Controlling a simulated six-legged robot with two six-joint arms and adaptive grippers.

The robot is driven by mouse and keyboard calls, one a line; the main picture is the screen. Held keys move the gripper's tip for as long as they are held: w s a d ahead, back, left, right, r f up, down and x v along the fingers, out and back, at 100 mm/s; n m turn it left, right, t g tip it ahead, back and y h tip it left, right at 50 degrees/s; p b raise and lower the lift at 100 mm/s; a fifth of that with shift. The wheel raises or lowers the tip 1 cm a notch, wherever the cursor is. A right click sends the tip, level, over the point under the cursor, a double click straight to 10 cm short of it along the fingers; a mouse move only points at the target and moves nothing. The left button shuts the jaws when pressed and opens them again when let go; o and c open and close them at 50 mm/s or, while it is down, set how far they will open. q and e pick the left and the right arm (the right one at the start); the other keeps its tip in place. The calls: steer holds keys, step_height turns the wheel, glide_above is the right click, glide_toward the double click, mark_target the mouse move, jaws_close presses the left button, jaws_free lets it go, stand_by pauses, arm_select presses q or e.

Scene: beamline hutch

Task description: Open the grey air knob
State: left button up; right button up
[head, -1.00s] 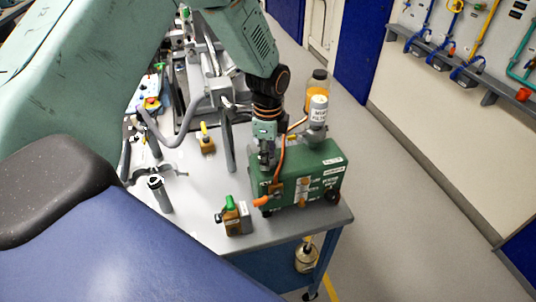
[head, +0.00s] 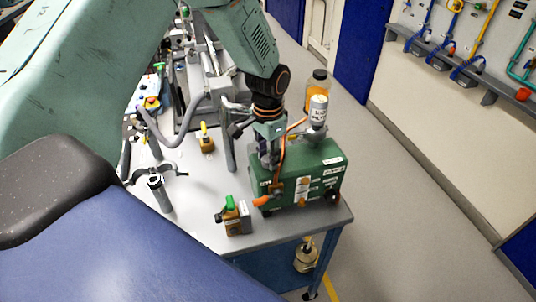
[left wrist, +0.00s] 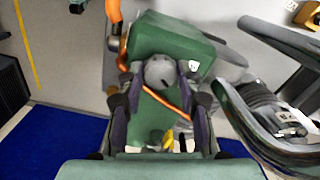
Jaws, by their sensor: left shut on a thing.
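The grey air knob (left wrist: 160,72) is a round grey cap on the green pump box, seen from above in the left wrist view. My left gripper (left wrist: 160,88) has its two dark fingers on either side of the knob and is shut on it. In the head view my left gripper (head: 269,163) points down at the back left of the green box (head: 310,178). The knob is hidden there behind the fingers. My right gripper is in neither view.
The box stands near the right end of a grey bench (head: 270,230). An orange hose passes close to my gripper.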

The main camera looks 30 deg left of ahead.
arm_select(q)
steer(key=n, duration=0.6)
steer(key=shift+s+n, duration=0.1)
steer(key=shift+n, duration=0.2)
steer(key=n, duration=0.6)
steer(key=shift+d+f+n, duration=0.1)
steer(key=shift+n, duration=0.5)
steer(key=o, duration=1.1)
steer(key=shift+o, duration=0.2)
step_height(320, 180, up, 12)
